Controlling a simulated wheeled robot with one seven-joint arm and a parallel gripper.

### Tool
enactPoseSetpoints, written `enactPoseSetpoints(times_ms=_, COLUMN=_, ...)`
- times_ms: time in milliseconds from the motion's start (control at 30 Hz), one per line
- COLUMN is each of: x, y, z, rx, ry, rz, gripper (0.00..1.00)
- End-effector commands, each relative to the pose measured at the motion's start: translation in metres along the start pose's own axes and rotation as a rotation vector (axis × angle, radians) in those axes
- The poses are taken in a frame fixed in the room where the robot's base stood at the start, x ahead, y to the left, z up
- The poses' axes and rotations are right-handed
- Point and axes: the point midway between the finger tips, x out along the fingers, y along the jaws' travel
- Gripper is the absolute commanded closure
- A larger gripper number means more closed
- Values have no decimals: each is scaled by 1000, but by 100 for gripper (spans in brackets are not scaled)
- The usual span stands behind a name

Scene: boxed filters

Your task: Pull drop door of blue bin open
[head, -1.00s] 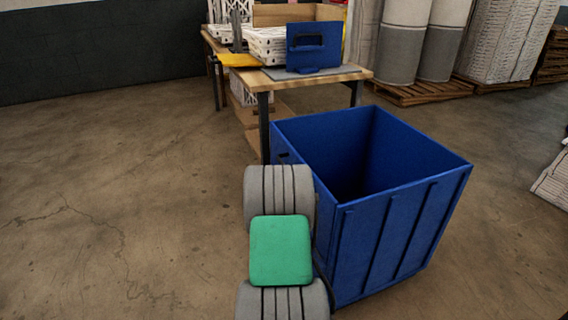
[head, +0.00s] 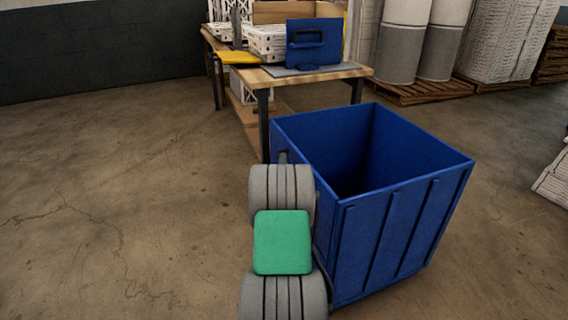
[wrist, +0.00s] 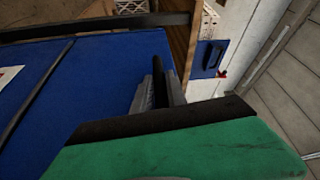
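The blue bin (head: 395,235) stands on the floor right of centre in the head view, open at the top and empty as far as I can see. Its left side, beside my arm, is mostly hidden there. In the wrist view a flat blue panel of the bin (wrist: 85,85) fills the left, with a dark rail and part of a white label. My gripper (wrist: 159,88) is close to the panel's right end, a dark bar showing between its grey fingers. In the head view its tip (head: 283,157) is at the bin's upper left side. Finger gap and contact are unclear.
A wooden table (head: 345,72) behind the bin carries white filters (head: 266,40), a yellow item (head: 238,58) and a blue panel-like holder (head: 314,42). Wrapped rolls on a pallet (head: 420,93) stand at back right. The floor on the left is clear.

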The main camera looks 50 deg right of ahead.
Motion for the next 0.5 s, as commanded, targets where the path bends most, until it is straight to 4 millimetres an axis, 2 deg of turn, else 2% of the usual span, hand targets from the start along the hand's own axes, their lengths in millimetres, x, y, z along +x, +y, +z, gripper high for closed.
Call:
enactPoseSetpoints(times_ms=33, x=0, y=0, z=0, rx=0, ry=0, rz=0, gripper=88)
enactPoseSetpoints(times_ms=200, x=0, y=0, z=0, rx=0, ry=0, rz=0, gripper=100)
enactPoseSetpoints(times_ms=500, x=0, y=0, z=0, rx=0, ry=-1, rz=0, gripper=100)
